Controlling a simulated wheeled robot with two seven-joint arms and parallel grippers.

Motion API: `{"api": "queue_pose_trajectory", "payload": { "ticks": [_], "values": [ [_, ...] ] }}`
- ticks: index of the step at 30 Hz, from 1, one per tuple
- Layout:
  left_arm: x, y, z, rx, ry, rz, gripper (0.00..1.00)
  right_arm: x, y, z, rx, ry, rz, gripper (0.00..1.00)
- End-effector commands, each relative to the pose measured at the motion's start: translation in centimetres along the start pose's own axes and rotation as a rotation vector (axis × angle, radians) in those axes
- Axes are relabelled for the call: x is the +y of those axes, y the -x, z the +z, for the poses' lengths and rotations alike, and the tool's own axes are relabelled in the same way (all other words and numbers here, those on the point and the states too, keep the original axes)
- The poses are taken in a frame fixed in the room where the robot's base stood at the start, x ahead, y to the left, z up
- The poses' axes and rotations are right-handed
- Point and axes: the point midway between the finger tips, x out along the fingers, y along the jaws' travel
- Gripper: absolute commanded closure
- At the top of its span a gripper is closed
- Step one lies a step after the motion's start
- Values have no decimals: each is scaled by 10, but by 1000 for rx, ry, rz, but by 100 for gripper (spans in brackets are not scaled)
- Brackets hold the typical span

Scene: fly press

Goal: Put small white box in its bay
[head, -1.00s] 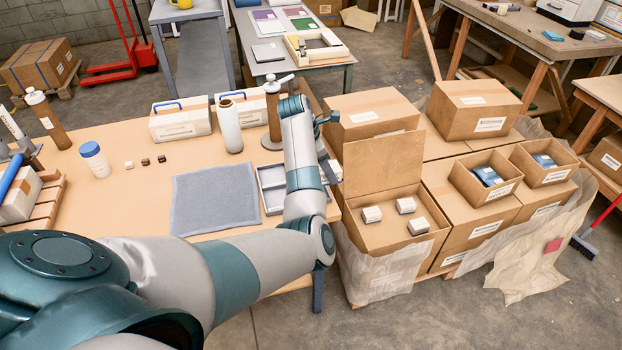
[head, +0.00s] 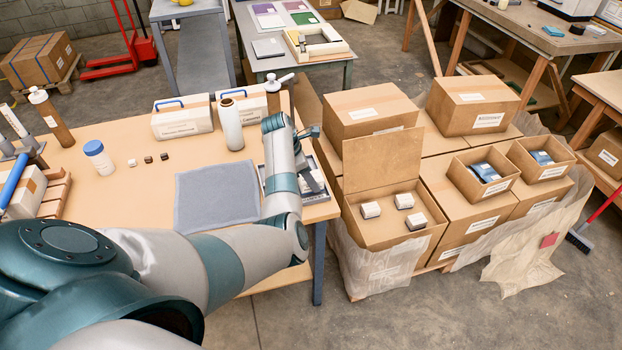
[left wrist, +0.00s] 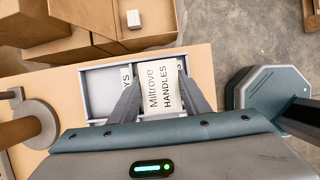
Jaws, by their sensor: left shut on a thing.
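A small white box (left wrist: 158,88) lettered "Miltrove HANDLES" is between the fingers of my left gripper (left wrist: 160,100), which is shut on it. In the head view my left gripper (head: 312,180) is at the table's right end, partly covering the tray. The grey tray (left wrist: 84,98) has two bays with a divider between them. Its left bay holds a pale card ending in "YS". The held box is over the right bay, where part of another card shows; I cannot tell its height above the floor. My right gripper is not in view.
An open carton (head: 352,232) right of the table holds three small white boxes (head: 404,201), its flap (head: 382,160) upright. A grey mat (head: 215,197) lies left of the tray. A white cylinder (head: 230,124) and a brown bottle (head: 273,103) stand behind.

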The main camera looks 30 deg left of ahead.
Motion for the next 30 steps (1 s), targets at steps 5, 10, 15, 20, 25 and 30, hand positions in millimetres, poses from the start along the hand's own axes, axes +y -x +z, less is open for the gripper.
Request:
{"api": "queue_pose_trajectory", "payload": {
  "ticks": [5,10,15,20,25,30],
  "values": [
    [0,-12,-4,-1,0,1,88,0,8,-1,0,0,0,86],
    [1,-13,-5,-2,0,2,88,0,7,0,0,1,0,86],
    [1,-14,-5,-2,-1,2,88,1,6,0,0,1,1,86],
    [1,-17,-7,-1,-1,2,49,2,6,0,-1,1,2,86],
    [0,-17,-7,-1,-1,2,49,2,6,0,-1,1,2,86],
    [0,-16,-6,-1,-1,2,49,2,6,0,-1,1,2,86]
  ]
}}
